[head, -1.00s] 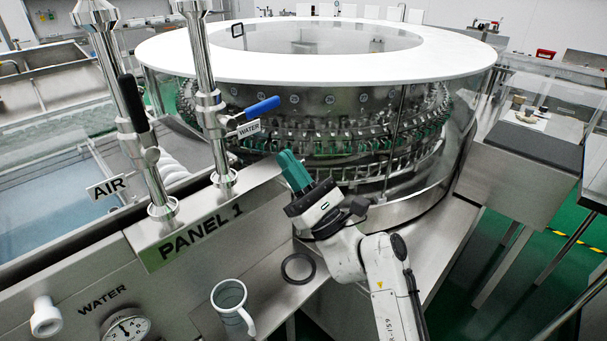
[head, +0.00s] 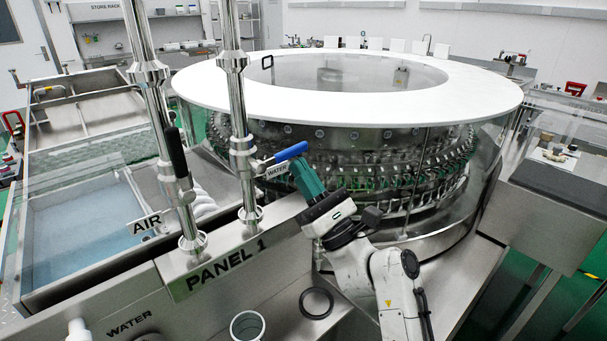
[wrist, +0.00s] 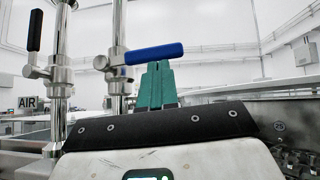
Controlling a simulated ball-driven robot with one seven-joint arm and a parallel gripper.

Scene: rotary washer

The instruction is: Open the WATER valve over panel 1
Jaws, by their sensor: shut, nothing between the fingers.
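The WATER valve has a blue lever handle (head: 287,152) on a steel pipe (head: 241,150) over panel 1 (head: 226,262). The lever points right from the pipe, tilted slightly up, with the WATER tag (head: 278,169) below it. My gripper (head: 300,164) has green fingers, shut and empty, with the tips close to the lever's outer end. In the wrist view the blue lever (wrist: 154,53) lies across just above the fingertips (wrist: 158,65). I cannot tell whether they touch. The AIR valve's black handle (head: 176,152) stands upright on the left pipe, above the AIR tag (head: 147,223).
The round washer with its white ring top (head: 210,85) stands behind and to the right of my gripper. A mug (head: 247,327) and a dark ring (head: 316,303) are on the steel ledge below. A water basin (head: 80,225) is at left.

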